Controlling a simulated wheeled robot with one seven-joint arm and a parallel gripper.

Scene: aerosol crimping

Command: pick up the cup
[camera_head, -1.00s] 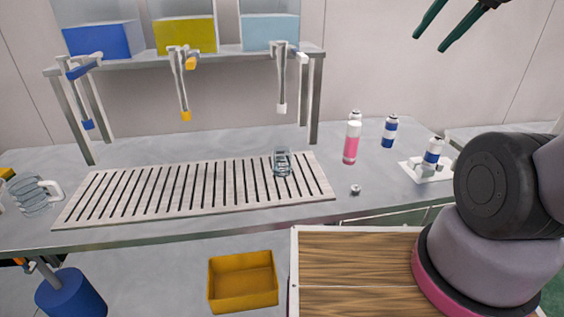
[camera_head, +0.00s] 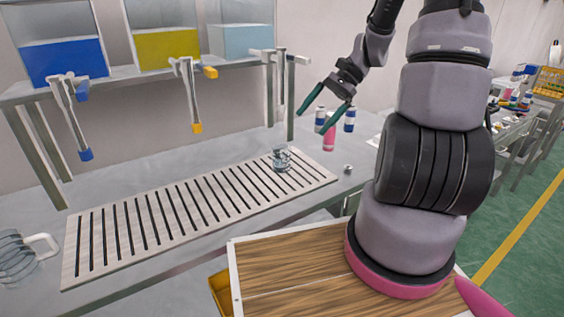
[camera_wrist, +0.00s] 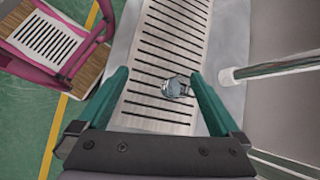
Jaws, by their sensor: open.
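The cup (camera_head: 282,158) is clear glass and stands on the slotted metal grate (camera_head: 180,206), near its right end. In the wrist view the cup (camera_wrist: 176,87) shows between the two fingers, closer to the right one. My gripper (camera_head: 312,122) has green fingers, spread apart and empty. In the head view it hangs in the air above and to the right of the cup, not touching it. In the wrist view the open gripper (camera_wrist: 160,74) points down toward the grate (camera_wrist: 165,50).
A clear pitcher (camera_head: 22,257) stands left of the grate. Dispenser taps (camera_head: 194,105) hang from a shelf above the table. A pink bottle (camera_head: 328,137) and blue-and-white cans (camera_head: 349,120) stand to the right. A small metal piece (camera_head: 347,169) lies near the front edge.

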